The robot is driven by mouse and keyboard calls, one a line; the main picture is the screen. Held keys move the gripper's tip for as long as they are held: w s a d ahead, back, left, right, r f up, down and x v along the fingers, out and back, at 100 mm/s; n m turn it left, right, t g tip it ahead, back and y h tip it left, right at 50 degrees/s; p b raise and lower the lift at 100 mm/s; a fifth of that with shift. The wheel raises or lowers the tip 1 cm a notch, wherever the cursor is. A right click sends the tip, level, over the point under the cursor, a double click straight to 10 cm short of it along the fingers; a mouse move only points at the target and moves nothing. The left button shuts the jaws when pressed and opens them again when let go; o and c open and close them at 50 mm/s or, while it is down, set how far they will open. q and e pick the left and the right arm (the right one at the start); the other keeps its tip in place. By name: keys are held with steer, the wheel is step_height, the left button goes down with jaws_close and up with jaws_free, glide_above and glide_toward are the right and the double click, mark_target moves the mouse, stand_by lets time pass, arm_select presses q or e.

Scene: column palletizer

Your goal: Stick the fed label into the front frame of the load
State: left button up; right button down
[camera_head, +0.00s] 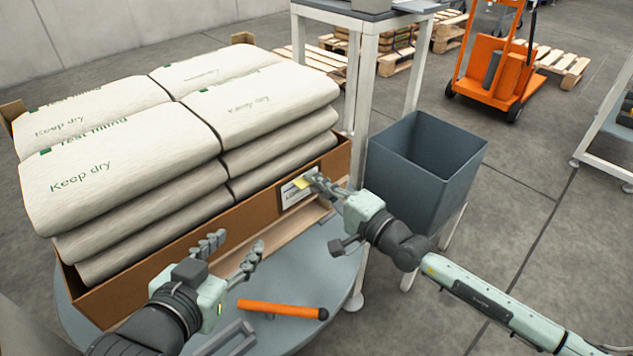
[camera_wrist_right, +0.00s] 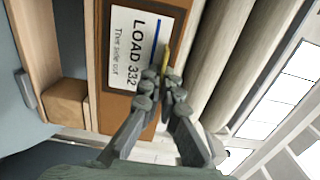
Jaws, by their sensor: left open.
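A load of stacked white sacks (camera_head: 105,175) stands in a low brown cardboard tray (camera_head: 190,235). On the tray's front wall is a white plate with a dark border (camera_head: 290,198); in the right wrist view the plate (camera_wrist_right: 130,30) reads "LOAD 332, This side out" and has a blue stripe. My right gripper (camera_head: 318,183) is close in front of this plate. Its fingertips (camera_wrist_right: 163,82) are shut on a thin yellow label (camera_wrist_right: 166,55), seen nearly edge-on beside the plate's printing; I cannot tell whether it touches. My left gripper (camera_head: 234,250) is open and empty, before the tray.
The load rests on a round grey table (camera_head: 335,262). An orange-handled tool (camera_head: 282,309) lies near its front edge. A dark grey bin (camera_head: 415,165) stands behind my right arm, beside a white-legged stand (camera_head: 361,90). An orange pallet truck (camera_head: 495,70) and pallets are farther back.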

steer(key=c, duration=1.6)
jaws_free()
steer(key=shift+c, duration=0.2)
steer(key=v, duration=1.2)
